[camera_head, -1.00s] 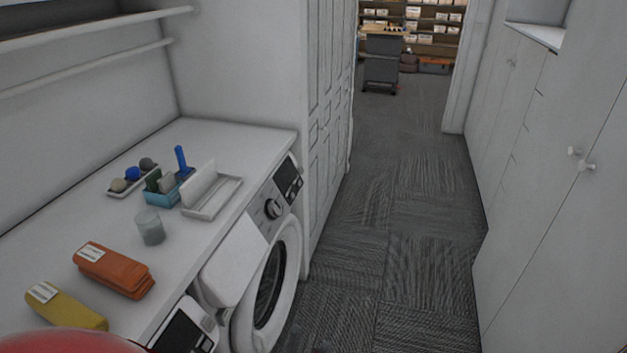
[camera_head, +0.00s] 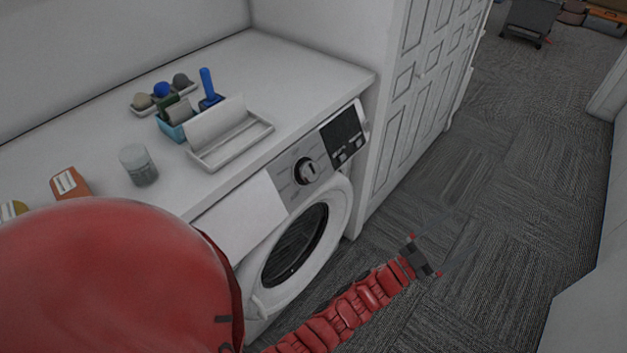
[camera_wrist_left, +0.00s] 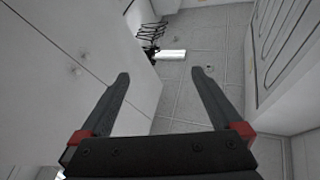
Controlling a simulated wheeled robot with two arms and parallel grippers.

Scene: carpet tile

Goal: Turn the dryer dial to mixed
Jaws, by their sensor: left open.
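The dryer (camera_head: 340,211) stands under the white counter, with a round door at its front. Its dial (camera_head: 307,171) is a dark ring with a light knob on the control panel, left of a dark display. The labels around the dial are too small to read. My left gripper (camera_head: 425,256) is open and empty. It is in front of the machine over the carpet, to the right of and below the dial, apart from it. In the left wrist view its two fingers (camera_wrist_left: 160,82) are spread with nothing between them. My right gripper is not in view.
A white panelled door (camera_head: 425,85) stands right of the machine.

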